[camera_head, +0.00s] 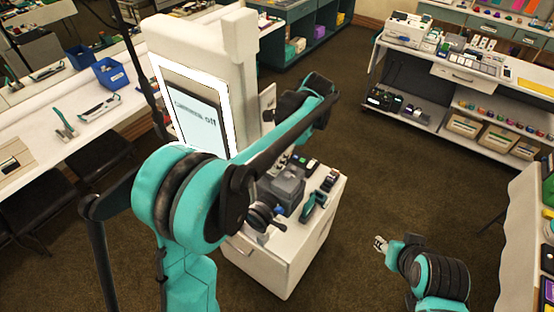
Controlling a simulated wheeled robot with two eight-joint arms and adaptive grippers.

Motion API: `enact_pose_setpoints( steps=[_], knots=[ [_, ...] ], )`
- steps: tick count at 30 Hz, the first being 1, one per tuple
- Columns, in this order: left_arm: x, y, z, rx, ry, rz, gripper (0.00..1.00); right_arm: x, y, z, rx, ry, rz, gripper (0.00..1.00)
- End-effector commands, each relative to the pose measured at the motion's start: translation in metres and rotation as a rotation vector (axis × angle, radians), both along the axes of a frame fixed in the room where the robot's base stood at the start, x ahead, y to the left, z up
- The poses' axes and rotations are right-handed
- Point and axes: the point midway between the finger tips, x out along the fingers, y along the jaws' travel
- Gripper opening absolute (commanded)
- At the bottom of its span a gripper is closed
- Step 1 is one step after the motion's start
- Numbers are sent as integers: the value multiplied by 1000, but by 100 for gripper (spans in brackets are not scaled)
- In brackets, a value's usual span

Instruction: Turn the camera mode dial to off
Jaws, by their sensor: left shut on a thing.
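A dark grey camera (287,186) stands on the white cabinet (270,262) in front of me, its round black part facing front-left. My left arm reaches over it, and its forearm covers part of the view. My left gripper (284,158) points down at the camera's top and is shut on the mode dial there. The dial is too small and covered to show its setting. A lit screen (195,113) on the white booth column shows a blurred word and "off". My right gripper (380,244) is at the lower right, away from the cabinet, above the floor; its finger gap is unclear.
Small items, one teal (313,205), lie beside the camera on the cabinet top. A white bench with blue bins (110,73) is at the left. Shelves with boxes (465,125) stand at the back right. Brown carpet (350,180) is clear right of the cabinet.

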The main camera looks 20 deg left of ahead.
Motion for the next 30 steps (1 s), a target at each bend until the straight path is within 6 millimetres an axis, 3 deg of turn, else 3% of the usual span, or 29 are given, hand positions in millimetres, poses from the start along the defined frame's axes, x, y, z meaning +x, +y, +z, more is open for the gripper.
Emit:
enact_pose_setpoints(
  steps=[1,3,14,30],
  knots=[
    [0,0,0,0,0,0,29,0,0,0,0,0,0,40],
    [0,0,0,0,0,0,42,0,0,0,0,0,0,40],
    [0,-1,2,0,0,-1,42,0,0,0,0,0,0,40],
    [13,-25,68,0,0,-1,42,0,0,0,0,0,0,40]
  ],
)
